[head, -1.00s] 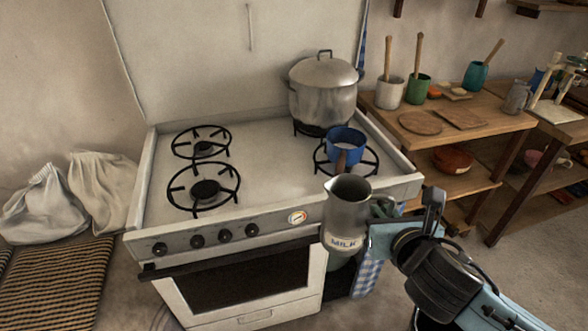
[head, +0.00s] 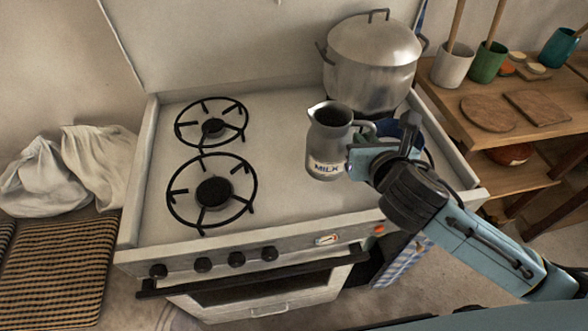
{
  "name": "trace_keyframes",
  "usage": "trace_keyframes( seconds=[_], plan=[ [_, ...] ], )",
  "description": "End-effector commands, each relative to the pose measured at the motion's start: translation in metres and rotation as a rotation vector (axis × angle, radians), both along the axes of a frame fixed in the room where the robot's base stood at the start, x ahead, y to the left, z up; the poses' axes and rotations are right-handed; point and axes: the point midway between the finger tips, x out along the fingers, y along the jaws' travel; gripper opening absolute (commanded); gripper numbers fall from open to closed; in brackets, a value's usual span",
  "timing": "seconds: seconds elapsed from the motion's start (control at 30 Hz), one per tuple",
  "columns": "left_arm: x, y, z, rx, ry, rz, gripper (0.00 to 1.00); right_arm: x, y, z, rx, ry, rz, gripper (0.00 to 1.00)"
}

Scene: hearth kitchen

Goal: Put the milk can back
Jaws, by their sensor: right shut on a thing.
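The milk can (head: 326,143) is a grey metal jug with a cream MILK label and a side handle. It is upright over the middle of the white stove top (head: 280,205), between the left burners and the right side. My right gripper (head: 362,150) is shut on the can at its handle side. Whether the can's base touches the stove top I cannot tell. My left gripper is not in view.
A large lidded pot (head: 372,65) stands at the back right of the stove. Two bare burners (head: 212,190) are at left. A wooden shelf table (head: 480,125) with pots stands at right.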

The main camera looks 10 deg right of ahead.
Motion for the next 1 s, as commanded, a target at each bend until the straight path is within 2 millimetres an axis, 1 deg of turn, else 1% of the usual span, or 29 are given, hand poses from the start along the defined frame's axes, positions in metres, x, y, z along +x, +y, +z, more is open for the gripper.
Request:
trace_keyframes(
  seconds=[0.03,0.2,0.3,0.4,0.47,0.57,0.7,0.8,1.0],
  plan=[
    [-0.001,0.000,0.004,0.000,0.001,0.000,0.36,0.009,0.002,-0.004,0.005,0.002,-0.018,0.00],
    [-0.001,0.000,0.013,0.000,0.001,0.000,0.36,0.038,0.009,-0.027,0.005,0.002,-0.074,0.00],
    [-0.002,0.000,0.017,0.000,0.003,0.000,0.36,0.051,0.015,-0.038,0.003,0.002,-0.093,0.00],
    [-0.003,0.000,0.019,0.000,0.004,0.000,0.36,0.060,0.020,-0.046,-0.001,0.002,-0.105,0.00],
    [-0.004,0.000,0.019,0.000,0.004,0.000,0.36,0.063,0.022,-0.050,-0.003,0.001,-0.109,0.00],
    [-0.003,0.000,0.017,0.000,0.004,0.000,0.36,0.065,0.023,-0.062,-0.006,0.002,-0.113,0.00],
    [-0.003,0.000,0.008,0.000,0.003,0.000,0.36,0.065,0.023,-0.091,-0.007,0.004,-0.114,0.00],
    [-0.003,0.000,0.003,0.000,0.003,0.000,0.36,0.065,0.023,-0.106,-0.007,0.003,-0.113,0.00],
    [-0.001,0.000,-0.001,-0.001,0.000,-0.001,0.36,0.065,0.023,-0.120,-0.005,0.001,-0.114,0.00]
  ],
)
